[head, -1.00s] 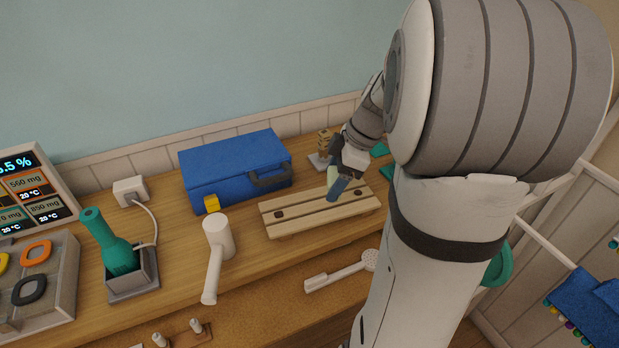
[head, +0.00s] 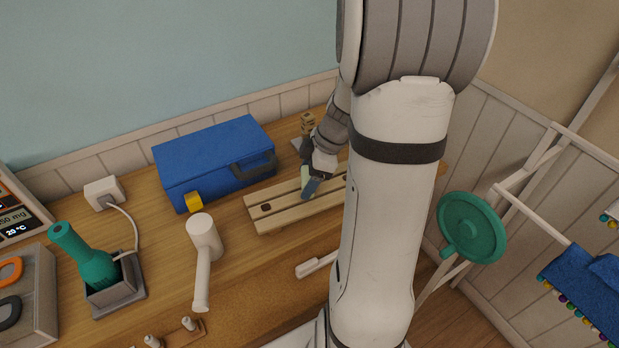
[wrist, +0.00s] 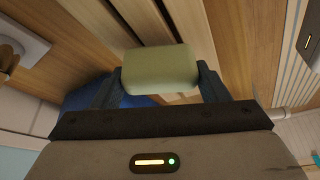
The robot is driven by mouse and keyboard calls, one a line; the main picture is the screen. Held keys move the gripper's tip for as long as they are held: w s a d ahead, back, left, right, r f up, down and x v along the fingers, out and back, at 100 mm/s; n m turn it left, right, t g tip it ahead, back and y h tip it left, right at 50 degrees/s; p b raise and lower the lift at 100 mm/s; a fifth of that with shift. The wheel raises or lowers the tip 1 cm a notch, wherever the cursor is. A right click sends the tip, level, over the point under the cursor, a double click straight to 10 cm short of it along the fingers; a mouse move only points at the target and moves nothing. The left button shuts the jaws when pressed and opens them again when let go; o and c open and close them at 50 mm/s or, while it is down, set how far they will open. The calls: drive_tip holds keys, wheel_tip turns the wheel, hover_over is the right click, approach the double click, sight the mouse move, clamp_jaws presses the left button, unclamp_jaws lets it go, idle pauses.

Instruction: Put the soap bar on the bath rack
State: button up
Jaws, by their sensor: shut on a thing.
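The soap bar (wrist: 160,70) is a pale green rounded block in the wrist view. My gripper (wrist: 160,82) is shut on it, with a dark blue finger at each side. In the head view the soap bar (head: 305,178) shows as a small pale patch beside the fingers of my gripper (head: 309,186). The bath rack (head: 278,214) is a pale slatted wooden stand on the counter. The soap bar is over its middle; I cannot tell whether it touches the slats. My arm hides the rack's right end.
A blue case (head: 215,162) stands behind and left of the rack. A white mallet-like object (head: 203,250) lies at front left. A white brush handle (head: 315,265) lies in front, partly hidden by my arm. A teal brush (head: 90,262) stands in a holder at left.

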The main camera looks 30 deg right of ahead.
drive_tip(key=shift+f, duration=0.55)
drive_tip(key=shift+f, duration=0.15)
drive_tip(key=o, duration=1)
